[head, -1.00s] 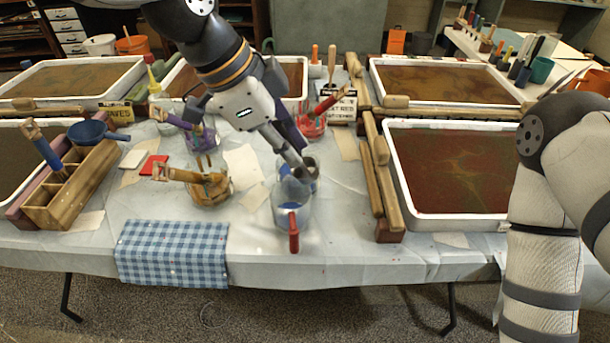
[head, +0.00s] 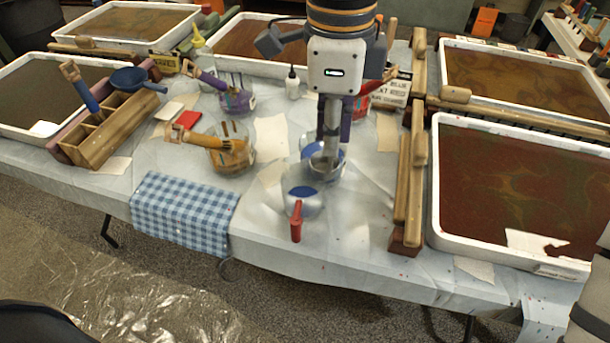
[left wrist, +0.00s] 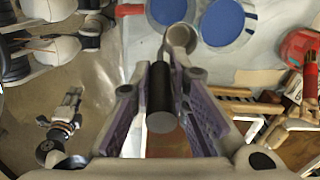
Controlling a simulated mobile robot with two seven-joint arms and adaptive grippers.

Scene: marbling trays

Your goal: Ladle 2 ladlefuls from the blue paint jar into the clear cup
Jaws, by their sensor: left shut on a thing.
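My left gripper (head: 335,108) points straight down, shut on the dark handle of a ladle (left wrist: 160,100). The ladle's grey metal bowl (head: 323,164) hangs low over the near side of the blue paint jar (head: 309,146), between jar and cup. Its contents are unclear. The clear cup (head: 303,207) stands just in front of the jar, with a red handle (head: 296,222) toward me and blue paint inside. In the left wrist view the bowl (left wrist: 181,38) lies between the cup's blue disc (left wrist: 170,9) and the jar's blue disc (left wrist: 225,22). My right gripper is out of view.
A jar of orange-brown paint (head: 232,158) with a brush stands left of the cup. A purple-paint jar (head: 237,100) is behind it. Wooden rails (head: 408,190) and a white-rimmed tray (head: 436,200) are on the right. A checked cloth (head: 183,210) hangs over the front edge.

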